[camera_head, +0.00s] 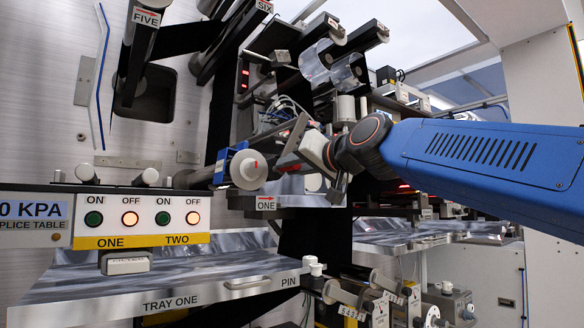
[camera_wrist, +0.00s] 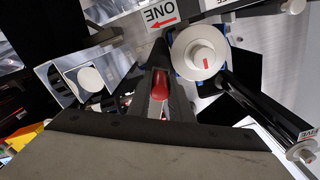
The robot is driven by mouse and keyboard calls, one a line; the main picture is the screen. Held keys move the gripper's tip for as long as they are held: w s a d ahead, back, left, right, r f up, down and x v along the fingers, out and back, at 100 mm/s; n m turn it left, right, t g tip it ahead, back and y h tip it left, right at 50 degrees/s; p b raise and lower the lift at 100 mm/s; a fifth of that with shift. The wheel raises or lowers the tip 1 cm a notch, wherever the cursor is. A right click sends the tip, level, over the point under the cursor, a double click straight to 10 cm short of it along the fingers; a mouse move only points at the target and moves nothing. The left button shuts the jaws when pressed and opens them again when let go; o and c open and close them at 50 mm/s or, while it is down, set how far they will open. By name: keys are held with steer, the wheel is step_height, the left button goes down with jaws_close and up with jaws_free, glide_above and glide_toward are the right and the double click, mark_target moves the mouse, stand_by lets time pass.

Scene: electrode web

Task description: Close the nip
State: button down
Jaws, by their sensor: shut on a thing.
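My gripper (camera_head: 290,163) reaches in from the right at the middle of the head view, beside a white round roller end (camera_head: 248,168) with a red mark and a blue block behind it. In the wrist view my gripper (camera_wrist: 160,100) is shut on a red handle (camera_wrist: 160,84), whose rounded end shows between the dark fingers. The roller end (camera_wrist: 201,53) is just right of the fingers there. A plate marked ONE with a red arrow (camera_head: 265,203) is below the gripper; it also shows in the wrist view (camera_wrist: 160,16). The nip's gap is hidden.
A switch box (camera_head: 140,220) with ON and OFF buttons stands at the left above the shiny splice table (camera_head: 190,280) marked TRAY ONE. Rollers marked FIVE (camera_head: 146,18) and SIX (camera_head: 264,6) stick out above. A black web hangs behind the gripper.

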steer(key=shift+s+r, duration=0.2)
steer(key=shift+r, duration=0.25)
steer(key=c, duration=2)
jaws_free()
steer(key=o, duration=0.4)
steer(key=shift+s+a, duration=0.1)
steer(key=shift+a, duration=0.2)
steer(key=shift+f, duration=0.1)
steer(key=shift+d, duration=0.1)
steer(key=shift+s+d, duration=0.15)
steer(key=v, duration=1.6)
steer(key=shift+s+d, duration=0.2)
steer(key=shift+s, duration=0.1)
